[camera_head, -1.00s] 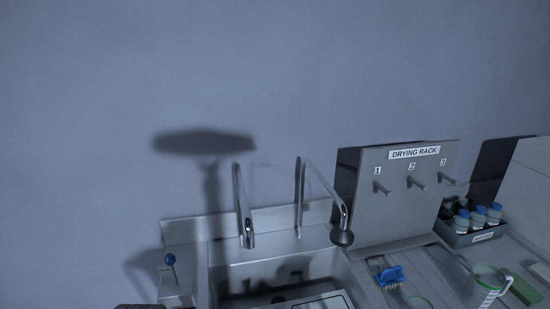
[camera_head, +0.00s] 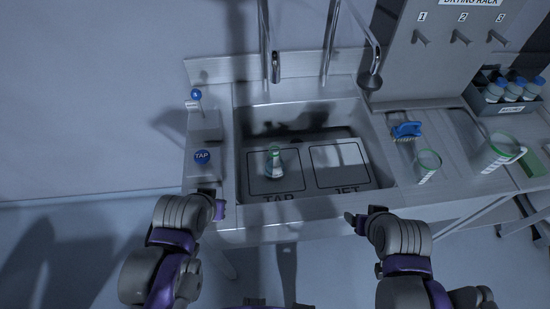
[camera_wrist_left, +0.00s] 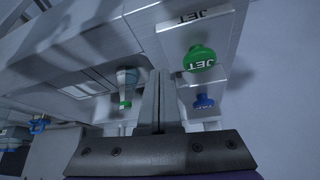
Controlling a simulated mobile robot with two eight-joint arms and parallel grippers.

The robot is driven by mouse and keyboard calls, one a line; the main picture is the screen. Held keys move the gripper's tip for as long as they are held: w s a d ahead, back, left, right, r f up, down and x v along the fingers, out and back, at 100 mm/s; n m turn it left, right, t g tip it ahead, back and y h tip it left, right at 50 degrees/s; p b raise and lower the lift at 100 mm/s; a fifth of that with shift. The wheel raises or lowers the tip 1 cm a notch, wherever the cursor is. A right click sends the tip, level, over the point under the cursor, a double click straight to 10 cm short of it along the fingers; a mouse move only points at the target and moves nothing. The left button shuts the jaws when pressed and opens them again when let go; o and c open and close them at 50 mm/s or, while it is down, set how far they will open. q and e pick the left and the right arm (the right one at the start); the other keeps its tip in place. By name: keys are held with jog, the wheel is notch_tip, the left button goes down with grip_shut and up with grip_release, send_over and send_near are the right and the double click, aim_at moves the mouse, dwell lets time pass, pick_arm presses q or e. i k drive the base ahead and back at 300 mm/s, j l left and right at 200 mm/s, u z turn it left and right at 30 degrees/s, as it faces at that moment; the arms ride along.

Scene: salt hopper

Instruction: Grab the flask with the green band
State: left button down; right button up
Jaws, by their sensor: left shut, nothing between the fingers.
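A small clear flask with a green band (camera_head: 275,160) stands on the left panel, marked TAP, inside the sink. It also shows in the left wrist view (camera_wrist_left: 127,82), left of the fingers and beyond them. My left gripper (camera_head: 220,206) is shut and empty at the sink's front left corner, apart from the flask. Its closed fingers (camera_wrist_left: 157,105) fill the middle of the left wrist view. My right gripper (camera_head: 353,219) is by the sink's front edge, right of the flask; its finger opening is too small to tell.
Tap spouts (camera_head: 276,70) hang over the back of the sink (camera_head: 240,225). A blue TAP button (camera_head: 202,156) is at left; a green JET button (camera_wrist_left: 200,58) shows in the wrist view. At right are a blue brush (camera_head: 406,131), a beaker (camera_head: 428,166), a jug (camera_head: 503,152) and a bottle tray (camera_head: 490,106).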

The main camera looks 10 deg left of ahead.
aim_at(274, 167)
jog(key=l+u, duration=1.05)
jog(key=k, duration=0.05)
